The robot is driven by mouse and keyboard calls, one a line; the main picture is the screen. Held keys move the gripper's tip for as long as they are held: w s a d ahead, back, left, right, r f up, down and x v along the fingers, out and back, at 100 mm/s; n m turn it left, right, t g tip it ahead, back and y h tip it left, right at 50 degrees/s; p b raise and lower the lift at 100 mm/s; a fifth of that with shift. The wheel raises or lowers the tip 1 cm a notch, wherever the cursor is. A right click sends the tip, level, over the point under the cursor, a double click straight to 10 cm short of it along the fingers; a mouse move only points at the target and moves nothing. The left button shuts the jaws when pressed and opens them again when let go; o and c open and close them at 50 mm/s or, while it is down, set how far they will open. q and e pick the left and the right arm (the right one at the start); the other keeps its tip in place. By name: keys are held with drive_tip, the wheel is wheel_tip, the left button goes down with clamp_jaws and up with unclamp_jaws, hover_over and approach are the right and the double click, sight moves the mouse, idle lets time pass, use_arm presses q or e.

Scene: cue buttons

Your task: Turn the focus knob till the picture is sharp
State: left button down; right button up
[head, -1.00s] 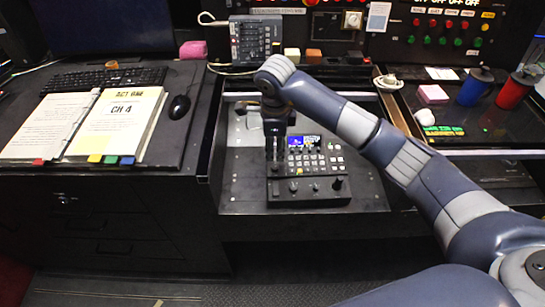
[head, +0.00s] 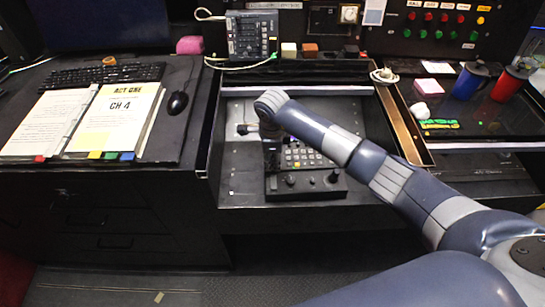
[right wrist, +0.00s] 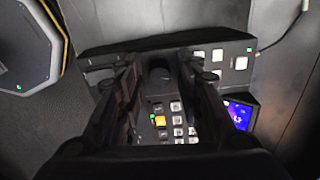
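A dark control panel (head: 305,188) with keys and a row of small knobs sits in the centre bay. My right gripper (head: 270,160) points down over its left part. In the right wrist view, my right gripper (right wrist: 160,65) has its two fingers apart. A dark round knob (right wrist: 160,73) shows in the gap between them. I cannot tell whether the fingers touch it, or which knob is for focus. The panel's small blue screen (right wrist: 240,114) is partly hidden by the gripper and its picture is unreadable. My left gripper is out of view.
An open script binder (head: 85,118), a keyboard and a mouse (head: 178,102) lie on the left desk. A blue mug (head: 468,82) and a red mug (head: 510,84) stand at the right.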

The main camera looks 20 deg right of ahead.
drive_tip(key=c, duration=0.4)
clamp_jaws()
drive_tip(key=shift+f+m+b, duration=0.1)
drive_tip(key=shift+m+b, duration=0.6)
drive_tip(key=shift+m, duration=0.4)
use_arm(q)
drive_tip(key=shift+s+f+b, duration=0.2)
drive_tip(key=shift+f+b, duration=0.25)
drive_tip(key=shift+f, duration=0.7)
use_arm(e)
drive_tip(key=shift+m, duration=1.4)
drive_tip(key=o, duration=0.8)
unclamp_jaws()
drive_tip(key=shift+o, duration=0.2)
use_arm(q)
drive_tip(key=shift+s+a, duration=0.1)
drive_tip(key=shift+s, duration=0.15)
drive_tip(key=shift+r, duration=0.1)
